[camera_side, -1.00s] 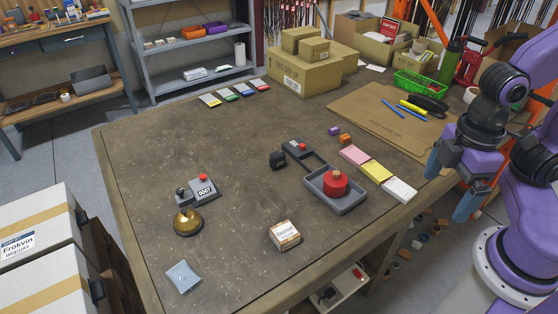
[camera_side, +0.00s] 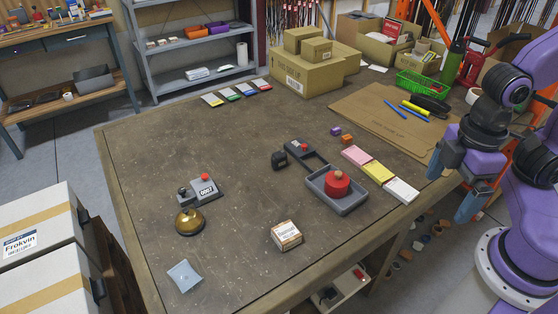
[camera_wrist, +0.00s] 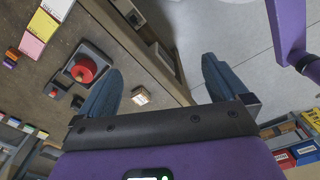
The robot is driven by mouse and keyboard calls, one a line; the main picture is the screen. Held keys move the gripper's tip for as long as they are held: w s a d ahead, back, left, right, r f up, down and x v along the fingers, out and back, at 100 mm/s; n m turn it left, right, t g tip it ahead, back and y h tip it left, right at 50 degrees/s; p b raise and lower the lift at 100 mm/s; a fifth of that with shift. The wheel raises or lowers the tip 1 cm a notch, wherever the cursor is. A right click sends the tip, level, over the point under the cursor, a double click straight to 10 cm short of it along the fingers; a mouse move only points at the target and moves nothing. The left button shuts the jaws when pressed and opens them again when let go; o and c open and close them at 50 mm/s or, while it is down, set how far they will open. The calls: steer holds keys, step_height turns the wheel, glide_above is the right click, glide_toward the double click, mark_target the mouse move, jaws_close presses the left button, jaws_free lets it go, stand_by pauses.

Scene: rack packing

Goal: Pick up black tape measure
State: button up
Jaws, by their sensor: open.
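The black tape measure (camera_side: 279,159) is a small dark block on the brown table, left of the grey tray (camera_side: 322,197) and beside a grey device with a red button (camera_side: 302,149). A small dark shape near the left finger in the wrist view (camera_wrist: 77,101) seems to be the tape measure. My gripper (camera_side: 452,185) is open and empty at the table's right edge, well apart from the tape measure. In the wrist view my gripper (camera_wrist: 163,68) has its two blue fingers wide apart, with the table edge and floor between them.
A red round thing (camera_side: 337,184) sits in the tray. Pink (camera_side: 355,155), yellow and white pads lie right of it. A small box (camera_side: 286,234), a brass bell (camera_side: 189,221) and a numbered device (camera_side: 204,190) stand nearer the front. The table's middle left is clear.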

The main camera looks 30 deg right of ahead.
steer(key=shift+c, duration=0.7)
